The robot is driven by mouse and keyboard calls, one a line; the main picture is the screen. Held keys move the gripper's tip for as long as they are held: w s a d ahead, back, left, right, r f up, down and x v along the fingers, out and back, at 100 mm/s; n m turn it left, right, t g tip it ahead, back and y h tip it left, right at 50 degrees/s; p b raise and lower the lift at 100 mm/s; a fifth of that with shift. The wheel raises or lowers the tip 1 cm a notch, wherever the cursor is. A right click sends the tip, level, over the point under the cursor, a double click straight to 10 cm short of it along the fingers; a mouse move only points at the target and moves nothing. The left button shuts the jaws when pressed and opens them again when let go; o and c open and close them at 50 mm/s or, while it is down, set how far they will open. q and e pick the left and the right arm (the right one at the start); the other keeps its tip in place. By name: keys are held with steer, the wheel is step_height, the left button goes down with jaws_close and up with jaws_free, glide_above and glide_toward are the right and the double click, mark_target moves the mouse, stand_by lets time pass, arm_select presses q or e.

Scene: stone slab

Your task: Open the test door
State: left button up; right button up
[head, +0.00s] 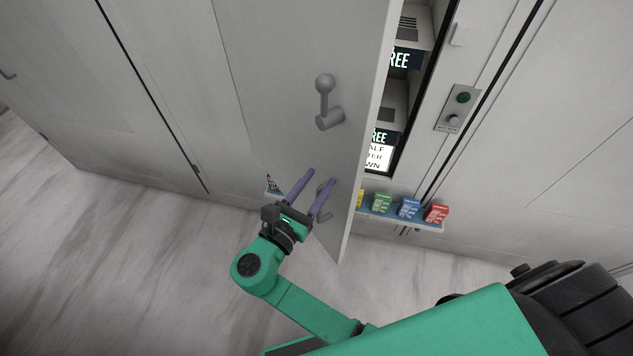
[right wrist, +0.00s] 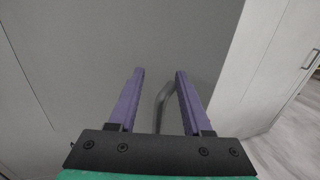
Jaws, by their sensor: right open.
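The grey door (head: 290,70) stands swung outward, with a lit interior showing past its right edge. It carries a ball-topped lever (head: 325,100) and, lower down, a curved grey handle (head: 324,205). My right gripper (head: 321,177) has its purple fingers open in front of the lower door, close to the curved handle. In the right wrist view, the handle (right wrist: 162,104) shows between the spread fingers (right wrist: 160,74), nearer the right one. I cannot tell whether a finger touches it. The door face (right wrist: 75,50) fills the background. My left gripper is out of view.
A shelf (head: 408,220) with several coloured boxes, including a red box (head: 436,214), sits right of the door. A panel with a green button (head: 463,97) is on the right frame. The marble floor (head: 130,260) at left is clear.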

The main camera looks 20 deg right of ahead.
mark_target(330, 136)
step_height(330, 136, up, 4)
steer(key=shift+r+p, duration=0.1)
steer(key=shift+p, duration=1.1)
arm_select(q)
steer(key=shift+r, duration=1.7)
arm_select(e)
steer(key=shift+r, duration=2.7)
